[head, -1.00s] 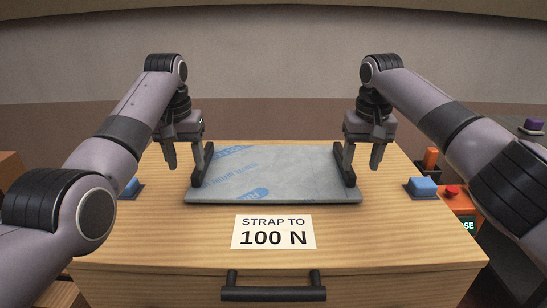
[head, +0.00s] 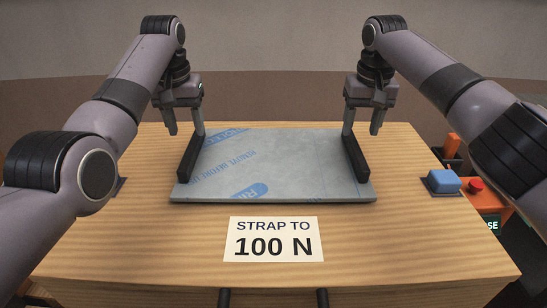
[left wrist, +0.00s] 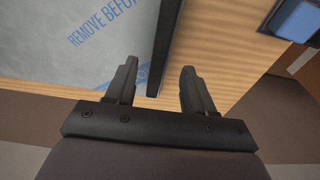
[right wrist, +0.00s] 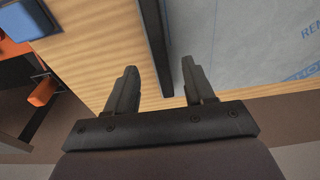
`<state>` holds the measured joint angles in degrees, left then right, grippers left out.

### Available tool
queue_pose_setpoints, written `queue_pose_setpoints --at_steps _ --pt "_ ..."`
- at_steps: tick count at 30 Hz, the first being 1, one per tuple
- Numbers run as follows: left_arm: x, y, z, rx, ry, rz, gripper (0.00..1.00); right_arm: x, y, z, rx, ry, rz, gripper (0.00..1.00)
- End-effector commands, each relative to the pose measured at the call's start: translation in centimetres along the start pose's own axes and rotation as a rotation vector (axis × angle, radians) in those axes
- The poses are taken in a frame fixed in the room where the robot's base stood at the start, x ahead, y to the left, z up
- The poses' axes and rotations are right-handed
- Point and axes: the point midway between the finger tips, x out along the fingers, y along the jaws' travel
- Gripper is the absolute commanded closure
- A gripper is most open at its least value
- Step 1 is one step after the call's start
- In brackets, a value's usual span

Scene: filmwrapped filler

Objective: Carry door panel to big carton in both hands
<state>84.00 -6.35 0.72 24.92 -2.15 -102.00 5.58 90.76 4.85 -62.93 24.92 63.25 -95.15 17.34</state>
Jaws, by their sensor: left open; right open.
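The door panel (head: 280,165) is a flat grey slab with blue-printed film, lying on the wooden table. A black upright handle bar stands along its left end (head: 189,158) and another along its right end (head: 355,158). My left gripper (head: 185,130) is open and empty over the far part of the left bar. In the left wrist view the left bar (left wrist: 166,45) passes between the open fingers (left wrist: 158,82). My right gripper (head: 361,130) is open and empty at the right bar; in the right wrist view that bar (right wrist: 152,40) shows between its fingers. No big carton is visible.
The wooden table (head: 420,240) has a "STRAP TO 100 N" label (head: 273,240) in front of the panel and dark drawer handles at its front. A blue block (head: 443,181) sits at the right edge, beside an orange unit with a red button (head: 476,185).

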Motion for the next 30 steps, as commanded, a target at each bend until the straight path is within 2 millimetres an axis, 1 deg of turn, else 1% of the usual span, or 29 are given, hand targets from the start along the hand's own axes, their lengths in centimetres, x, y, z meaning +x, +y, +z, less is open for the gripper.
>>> queue_pose_setpoints --at_steps 1,6,12,17,25,26,27,30 --pt "0.8 0.0 0.1 0.000 -0.003 0.000 0.47 0.7 0.0 0.0 0.001 -0.002 0.000 0.47" --pt "3.3 0.0 0.1 0.000 -0.005 0.000 0.47 3.3 0.1 0.1 0.002 -0.004 0.001 0.47" --pt "5.6 -0.1 0.1 -0.001 -0.003 0.000 0.47 5.7 0.0 0.1 0.002 -0.004 0.000 0.47" --pt "6.4 -0.1 0.0 -0.001 -0.002 0.000 0.47 6.4 0.0 0.0 0.002 -0.001 0.001 0.47" --pt "6.5 0.0 0.0 -0.001 -0.001 0.000 0.47 6.5 0.0 0.0 0.001 -0.001 0.000 0.47" --pt "6.4 0.0 0.0 -0.001 -0.001 0.000 0.57 6.5 0.0 0.0 0.001 -0.001 0.000 0.57" --pt "6.4 0.0 0.0 -0.001 -0.001 0.000 0.70 6.5 0.0 0.0 0.001 -0.001 0.000 0.70" --pt "6.4 0.0 0.0 -0.001 -0.001 0.000 1.00 6.4 0.1 0.0 0.001 -0.001 0.000 1.00"
